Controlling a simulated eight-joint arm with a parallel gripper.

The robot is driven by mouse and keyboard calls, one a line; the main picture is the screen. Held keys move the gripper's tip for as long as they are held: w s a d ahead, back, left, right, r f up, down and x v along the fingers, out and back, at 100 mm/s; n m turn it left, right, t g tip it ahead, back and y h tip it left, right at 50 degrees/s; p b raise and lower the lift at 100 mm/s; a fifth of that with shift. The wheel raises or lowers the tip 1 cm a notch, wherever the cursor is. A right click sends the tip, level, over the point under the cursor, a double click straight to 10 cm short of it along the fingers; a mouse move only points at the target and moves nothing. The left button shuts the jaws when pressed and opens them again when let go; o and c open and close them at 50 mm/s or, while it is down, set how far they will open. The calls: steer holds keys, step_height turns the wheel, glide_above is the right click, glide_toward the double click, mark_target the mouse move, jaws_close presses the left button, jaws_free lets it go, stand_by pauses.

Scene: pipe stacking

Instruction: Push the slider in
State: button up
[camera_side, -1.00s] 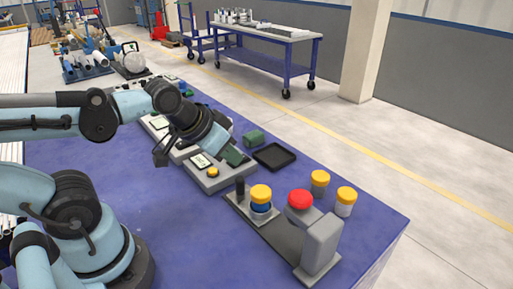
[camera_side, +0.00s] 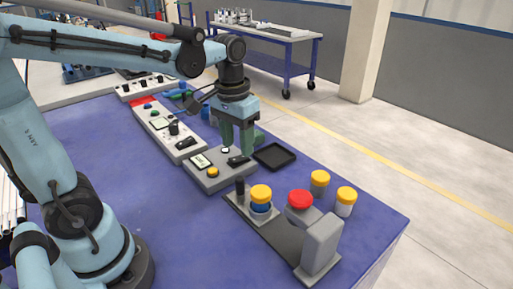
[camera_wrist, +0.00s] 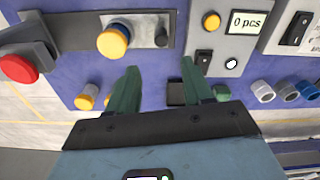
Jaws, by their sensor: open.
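The pipe station (camera_side: 277,244) is a grey base with a tall block at its right end. A black upright knob (camera_side: 240,188), which looks like the slider's handle, stands at its left end. A yellow-capped blue piece (camera_side: 261,197) sits beside the knob, and a red round cap (camera_side: 299,200) is farther right. The wrist view also shows the knob (camera_wrist: 161,38), yellow cap (camera_wrist: 112,42) and red cap (camera_wrist: 18,68). My gripper (camera_side: 237,147) points down with green fingers apart and empty. It is above the control box, behind the knob and not touching it.
The control box (camera_side: 213,178) has a yellow button, a switch and a display reading "0 pcs" (camera_wrist: 247,21). A black tray (camera_side: 274,155) lies behind it. Two yellow-capped pieces (camera_side: 320,182) (camera_side: 345,201) stand behind the station. The blue table is bare at the front.

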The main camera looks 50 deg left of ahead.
mark_target(240, 178)
steer(key=shift+g, duration=0.3)
step_height(240, 178, down, 12)
steer(key=shift+w+a+f, duration=0.1)
steer(key=shift+w, duration=0.05)
stand_by(0.4)
jaws_close()
stand_by(0.4)
